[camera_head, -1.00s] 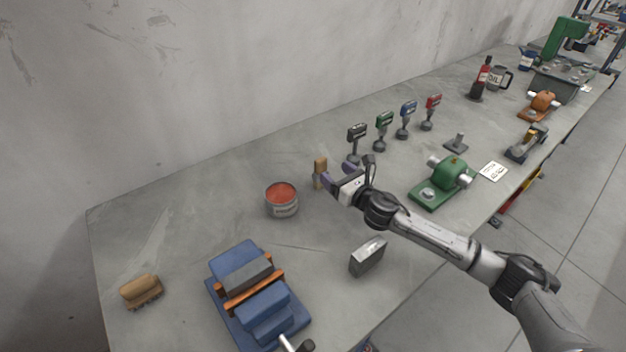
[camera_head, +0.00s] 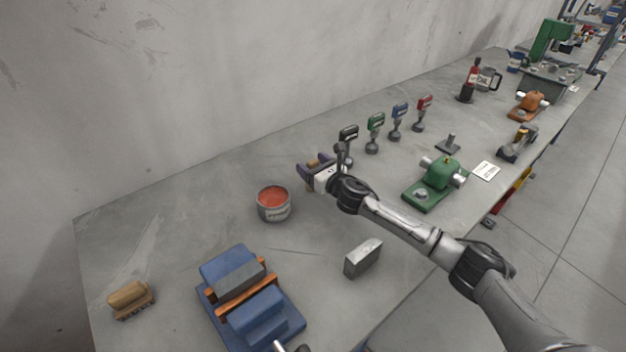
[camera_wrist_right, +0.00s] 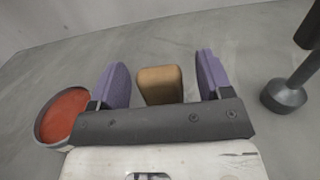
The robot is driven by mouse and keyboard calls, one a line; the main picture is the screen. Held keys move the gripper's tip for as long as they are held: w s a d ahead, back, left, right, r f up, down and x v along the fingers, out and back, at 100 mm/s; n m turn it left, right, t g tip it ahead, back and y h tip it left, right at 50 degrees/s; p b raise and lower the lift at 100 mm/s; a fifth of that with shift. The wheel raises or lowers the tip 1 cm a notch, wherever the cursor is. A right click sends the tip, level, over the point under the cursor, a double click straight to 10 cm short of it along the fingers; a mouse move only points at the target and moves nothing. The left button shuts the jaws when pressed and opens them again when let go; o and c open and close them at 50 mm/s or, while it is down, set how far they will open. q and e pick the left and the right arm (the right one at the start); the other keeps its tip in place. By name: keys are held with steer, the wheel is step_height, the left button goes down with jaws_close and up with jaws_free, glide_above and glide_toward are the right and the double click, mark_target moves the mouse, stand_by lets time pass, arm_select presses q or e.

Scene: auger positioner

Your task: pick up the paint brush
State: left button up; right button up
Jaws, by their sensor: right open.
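A tan, wood-coloured upright piece (camera_head: 312,162), which looks like the paint brush, stands on the bench beside the paint tin. In the right wrist view its rounded tan top (camera_wrist_right: 159,85) shows between the two purple fingers; no bristles can be made out. My right gripper (camera_head: 315,168) is open, with one finger on each side of the piece. In the wrist view the gripper (camera_wrist_right: 162,75) shows a gap between the piece and each finger. My left gripper is in neither view.
An open tin of red paint (camera_head: 273,203) stands close to the left of the right gripper. Dark, green, blue and red tagged stands (camera_head: 374,133) are lined up to its right. A grey metal block (camera_head: 363,258) and a blue vise-like fixture (camera_head: 250,295) stand nearer.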

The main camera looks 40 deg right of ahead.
steer(key=shift+c, duration=0.2)
steer(key=c, duration=1)
steer(key=shift+o, duration=0.2)
step_height(320, 180, up, 5)
steer(key=p, duration=0.2)
steer(key=shift+p, duration=0.3)
steer(key=s+d+r, duration=0.2)
steer(key=s+r, duration=0.1)
steer(key=s, duration=0.2)
steer(key=s+d+r+p, duration=0.1)
steer(key=s+d+r, duration=0.2)
steer(key=s, duration=0.2)
steer(key=shift+s, duration=0.3)
